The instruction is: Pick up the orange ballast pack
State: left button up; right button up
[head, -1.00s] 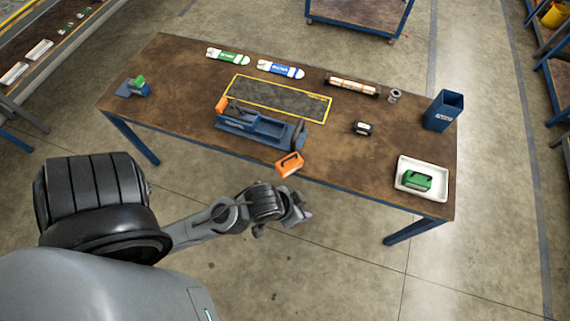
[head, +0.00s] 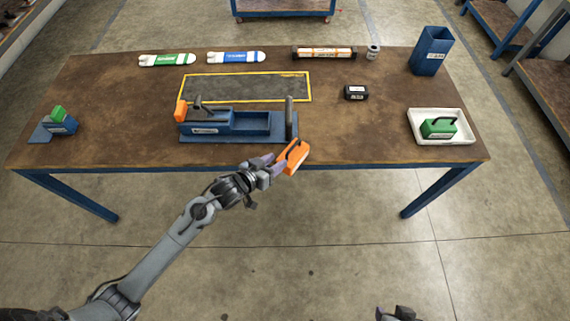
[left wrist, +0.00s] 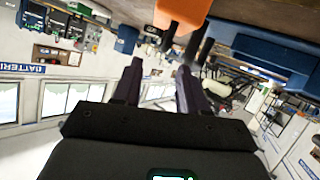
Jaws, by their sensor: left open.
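The orange ballast pack (head: 294,160) has a dark handle and sits at the table's front edge, just right of the blue fixture. My left gripper (head: 274,162) is open, with its fingertips close at the pack's left side. In the left wrist view, the open left fingers (left wrist: 160,72) have nothing between them, and the orange pack (left wrist: 182,12) shows at the top, beyond the fingertips. Whether a finger touches it, I cannot tell. My right gripper (head: 396,314) shows only partly at the bottom edge, and its jaws are unclear.
The blue fixture (head: 225,125) with an upright post stands left of the pack. A white tray (head: 468,138) holding a green pack (head: 438,128) is at the right. A black block (head: 356,92) and a blue bin (head: 431,52) stand farther back.

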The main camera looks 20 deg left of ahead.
aim_at(292, 147)
pick_arm(q)
jog(key=b+x, duration=0.1)
jog(key=x, duration=0.5)
jog(key=shift+w+r, duration=0.15)
jog(key=shift+w, duration=0.4)
jog(key=x, duration=0.1)
jog(key=b+x, duration=0.1)
jog(key=x, duration=0.1)
jog(key=shift+w+a, duration=0.15)
jog(key=shift+w, duration=0.15)
jog(key=shift+w+f, duration=0.25)
jog(key=shift+w, duration=0.2)
